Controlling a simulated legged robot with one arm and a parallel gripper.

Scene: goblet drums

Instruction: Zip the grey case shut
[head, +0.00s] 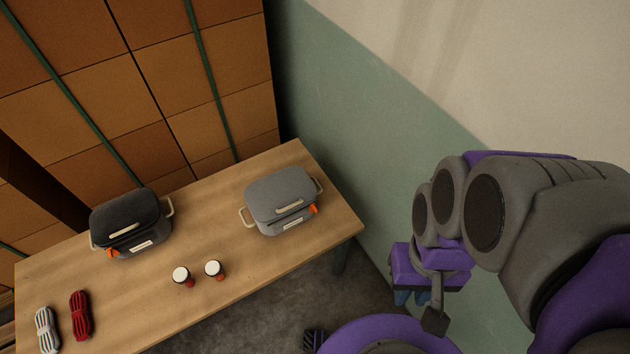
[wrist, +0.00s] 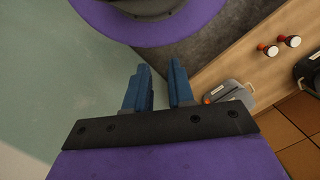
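The grey case (head: 270,190) sits on the right part of the wooden table in the head view, its lid down. It has a pale handle on its front, beige loops at both sides and an orange tab (head: 314,209) at its front right corner. I cannot tell how far its zip runs. The case also shows in the wrist view (wrist: 232,88), beyond the fingers and to the right. My gripper (head: 411,297) is off the table to the right, well apart from the case. Its blue fingers (wrist: 160,76) stand apart with nothing between them.
A black case (head: 130,218) with an orange tab stands at the table's left. Blue-white and red rope bundles (head: 80,315) lie front left. A green wall (head: 350,120) rises right of the table (head: 215,235).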

